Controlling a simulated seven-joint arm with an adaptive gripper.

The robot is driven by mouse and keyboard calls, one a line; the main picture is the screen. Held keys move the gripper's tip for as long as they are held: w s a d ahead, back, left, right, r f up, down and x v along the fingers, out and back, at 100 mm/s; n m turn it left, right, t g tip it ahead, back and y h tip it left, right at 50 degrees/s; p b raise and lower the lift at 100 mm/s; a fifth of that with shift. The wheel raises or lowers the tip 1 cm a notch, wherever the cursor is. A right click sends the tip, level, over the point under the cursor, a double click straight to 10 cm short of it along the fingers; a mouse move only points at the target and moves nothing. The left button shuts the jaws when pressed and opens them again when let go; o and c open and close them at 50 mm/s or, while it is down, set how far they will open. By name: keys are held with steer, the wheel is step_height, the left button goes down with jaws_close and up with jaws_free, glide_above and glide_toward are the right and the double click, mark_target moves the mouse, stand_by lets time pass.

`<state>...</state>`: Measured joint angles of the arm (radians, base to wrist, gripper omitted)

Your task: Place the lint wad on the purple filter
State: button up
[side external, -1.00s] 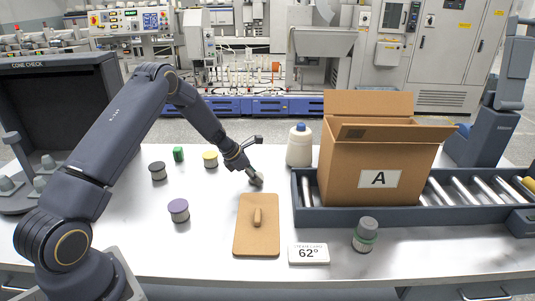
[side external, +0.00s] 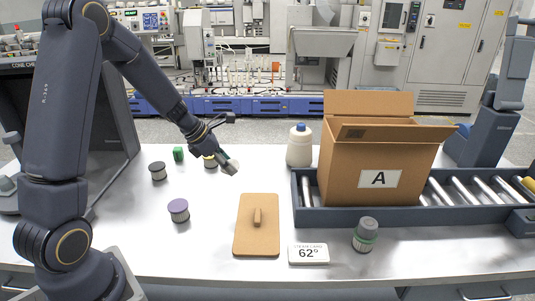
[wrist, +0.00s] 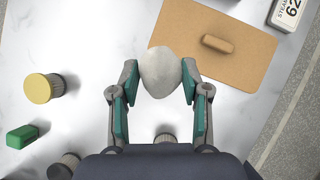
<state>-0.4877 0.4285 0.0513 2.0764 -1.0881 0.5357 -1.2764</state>
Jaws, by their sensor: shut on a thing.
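The pale grey lint wad (wrist: 161,72) is held between the teal-padded fingertips of my gripper (wrist: 160,82) in the wrist view. In the side view my gripper (side external: 226,164) holds it above the table, behind the tan board.
A yellow-topped filter (wrist: 42,88), a green block (wrist: 22,136) and a dark-topped filter (side external: 157,172) stand nearby. The tan board (side external: 256,240) with a handle lies to the right of the purple filter.

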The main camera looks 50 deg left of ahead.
steer(key=shift+s+d+m+h, duration=0.15)
steer(key=shift+s+m+h, duration=0.4)
steer(key=shift+m, duration=0.45)
steer(key=s+d+f+m+g+h, duration=0.1)
steer(key=s+f+m+g+h, duration=0.2)
steer(key=s+m+g, duration=0.7)
step_height(320, 180, up, 3)
steer(key=m+t+y, duration=0.3)
steer(key=m+y, duration=1)
steer(key=m, duration=2.2)
glide_above(175, 203)
steer(key=d, duration=0.1)
steer(key=shift+m, duration=0.3)
steer(key=f, duration=0.4)
steer(key=d+f, duration=0.1)
steer(key=f, duration=0.2)
steer(key=shift+w+f, duration=0.1)
steer(key=shift+w, duration=0.05)
steer(key=shift+f, duration=0.1)
